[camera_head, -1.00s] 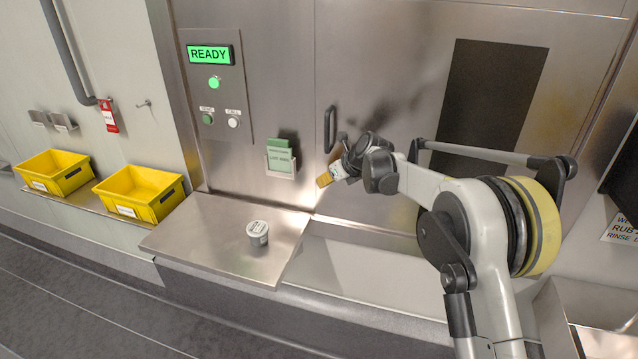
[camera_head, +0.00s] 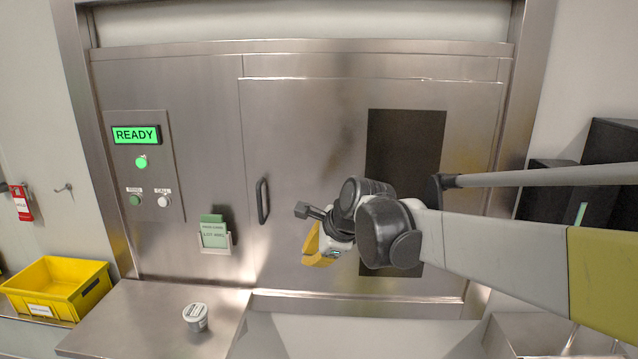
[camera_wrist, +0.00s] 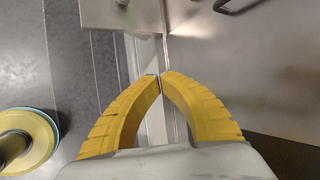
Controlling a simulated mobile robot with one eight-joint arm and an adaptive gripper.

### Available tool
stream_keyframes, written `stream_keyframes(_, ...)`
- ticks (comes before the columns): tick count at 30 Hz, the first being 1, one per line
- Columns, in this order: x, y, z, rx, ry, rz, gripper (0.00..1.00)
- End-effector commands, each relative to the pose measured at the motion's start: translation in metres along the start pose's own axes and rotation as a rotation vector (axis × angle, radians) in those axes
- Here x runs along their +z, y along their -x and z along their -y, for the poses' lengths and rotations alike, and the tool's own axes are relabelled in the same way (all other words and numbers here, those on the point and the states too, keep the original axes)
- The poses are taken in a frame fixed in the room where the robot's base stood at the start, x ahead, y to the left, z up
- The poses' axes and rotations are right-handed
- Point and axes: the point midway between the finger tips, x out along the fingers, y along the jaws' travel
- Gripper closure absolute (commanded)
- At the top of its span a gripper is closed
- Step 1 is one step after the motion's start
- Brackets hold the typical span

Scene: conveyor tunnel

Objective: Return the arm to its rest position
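My arm (camera_head: 480,245) reaches in from the right in the head view, in front of the steel door. My gripper (camera_head: 312,256) has yellow fingers and hangs tilted downward near the middle of that view. In the wrist view, my gripper (camera_wrist: 160,77) has its two curved fingertips together, with nothing between them. It is clear of the door and the shelf. My wrist hides part of the fingers in the head view.
A steel shelf (camera_head: 120,318) bears a small white lidded tub (camera_head: 196,317). A yellow bin (camera_head: 58,288) stands at the left. The steel door (camera_head: 300,130) has a handle (camera_head: 262,201) and a dark panel (camera_head: 405,150). A green "READY" display (camera_head: 136,135) is lit.

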Motion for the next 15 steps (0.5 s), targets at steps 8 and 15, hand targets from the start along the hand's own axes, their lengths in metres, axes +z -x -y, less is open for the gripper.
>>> stream_keyframes(8, -0.091, 0.097, -0.117, 0.031, 0.692, -0.189, 1.0)
stream_keyframes(15, -0.153, 0.135, -0.232, 0.165, 1.242, -0.317, 1.0)
